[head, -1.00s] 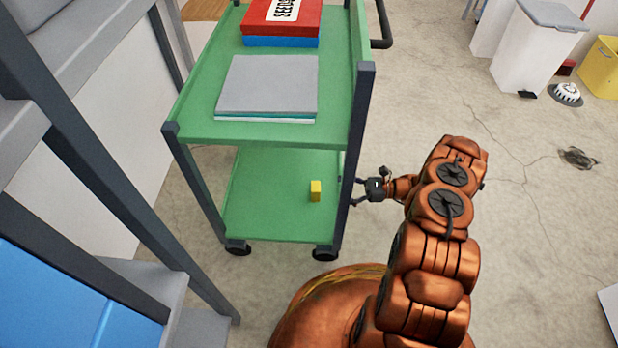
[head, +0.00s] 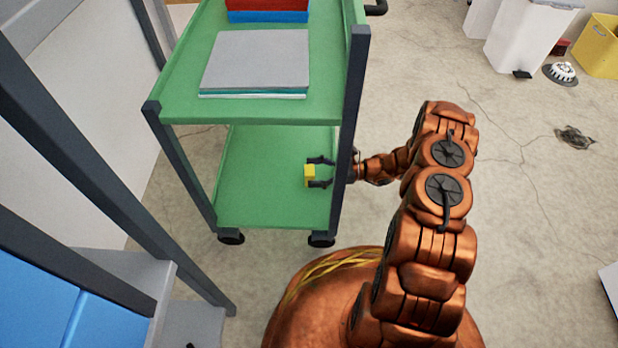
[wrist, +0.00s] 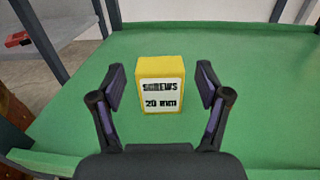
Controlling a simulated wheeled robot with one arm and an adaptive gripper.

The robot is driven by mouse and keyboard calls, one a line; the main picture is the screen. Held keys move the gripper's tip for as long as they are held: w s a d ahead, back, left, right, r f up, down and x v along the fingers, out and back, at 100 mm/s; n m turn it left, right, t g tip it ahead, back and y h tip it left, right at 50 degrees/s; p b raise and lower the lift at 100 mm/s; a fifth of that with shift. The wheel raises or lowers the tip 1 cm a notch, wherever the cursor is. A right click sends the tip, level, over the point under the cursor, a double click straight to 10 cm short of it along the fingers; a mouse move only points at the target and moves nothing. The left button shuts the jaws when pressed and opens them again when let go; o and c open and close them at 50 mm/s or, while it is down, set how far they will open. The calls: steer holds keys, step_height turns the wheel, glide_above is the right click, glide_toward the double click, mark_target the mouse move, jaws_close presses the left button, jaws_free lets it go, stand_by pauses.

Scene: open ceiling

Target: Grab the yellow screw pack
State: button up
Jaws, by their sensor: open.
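The yellow screw pack (head: 309,176) stands on the lower green shelf (head: 262,190) of the cart, near its right side. In the wrist view the pack (wrist: 160,72) is upright, with a white label reading "SCREWS 20 mm" facing me. My gripper (head: 318,172) reaches in from the right, past the cart's dark post. In the wrist view my gripper (wrist: 160,88) is open, with one finger on each side of the pack. Gaps show between the pack and both fingers. The post hides part of my wrist in the head view.
The upper green shelf (head: 183,98) sits above, holding a grey stack (head: 258,60) and a red and blue stack (head: 267,10). The dark cart post (head: 350,120) stands right beside my wrist. Grey stairs with dark rails (head: 110,190) are at the left.

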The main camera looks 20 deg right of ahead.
steer(key=shift+a, duration=0.1)
steer(key=c, duration=1.3)
steer(key=shift+r, duration=0.15)
